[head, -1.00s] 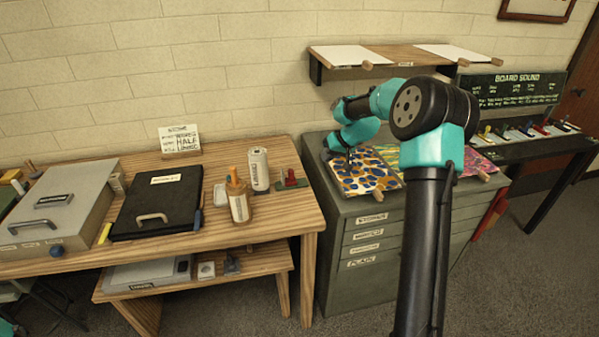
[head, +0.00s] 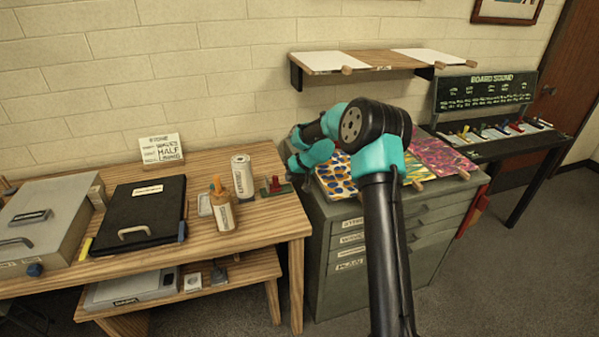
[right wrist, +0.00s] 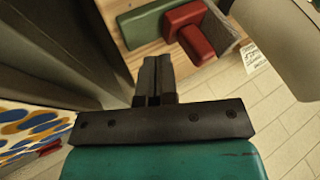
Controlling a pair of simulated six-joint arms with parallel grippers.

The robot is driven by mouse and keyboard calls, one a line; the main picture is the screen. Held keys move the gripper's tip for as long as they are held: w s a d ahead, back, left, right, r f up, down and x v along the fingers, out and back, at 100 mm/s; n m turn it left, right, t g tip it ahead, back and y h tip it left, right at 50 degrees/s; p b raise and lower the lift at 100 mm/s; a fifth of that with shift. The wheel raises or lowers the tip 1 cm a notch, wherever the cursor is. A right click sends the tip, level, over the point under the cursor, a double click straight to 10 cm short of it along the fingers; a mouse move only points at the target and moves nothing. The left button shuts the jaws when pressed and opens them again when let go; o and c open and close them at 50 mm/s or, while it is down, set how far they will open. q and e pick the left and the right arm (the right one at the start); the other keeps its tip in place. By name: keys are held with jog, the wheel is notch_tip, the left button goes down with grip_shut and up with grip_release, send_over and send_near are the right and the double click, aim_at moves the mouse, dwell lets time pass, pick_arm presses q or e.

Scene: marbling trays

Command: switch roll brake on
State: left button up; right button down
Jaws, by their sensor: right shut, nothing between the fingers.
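A small red block on a green base (head: 275,187), which looks like the roll brake, sits near the right end of the wooden table. In the right wrist view the red block (right wrist: 187,30) is beyond my fingertips, with a grey piece beside it. My right gripper (head: 291,172) hangs just right of it, near the table's edge and the cabinet, partly hidden by its own arm. In the right wrist view its fingers (right wrist: 154,65) are shut with nothing between them, apart from the red block. My left gripper is out of view.
A white can (head: 242,176) and an orange-topped bottle (head: 222,206) stand left of the brake. A black case (head: 145,213) lies further left. The green cabinet (head: 345,288) carries patterned sheets (head: 335,172). A wall shelf (head: 375,58) is above.

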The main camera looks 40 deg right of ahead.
aim_at(275, 178)
jog(key=shift+w+a, duration=0.2)
jog(key=shift+a, duration=0.35)
jog(key=shift+w+a, duration=0.2)
jog(key=shift+a, duration=0.3)
jog(key=a, duration=0.1)
jog(key=w+a, duration=0.1)
jog(key=a, duration=0.2)
jog(key=shift+w+a, duration=0.4)
jog(key=shift+s+d, duration=0.2)
jog(key=shift+d, duration=0.45)
jog(key=d, duration=0.1)
jog(key=s+d, duration=0.1)
jog(key=shift+d, duration=0.3)
jog(key=v, duration=1)
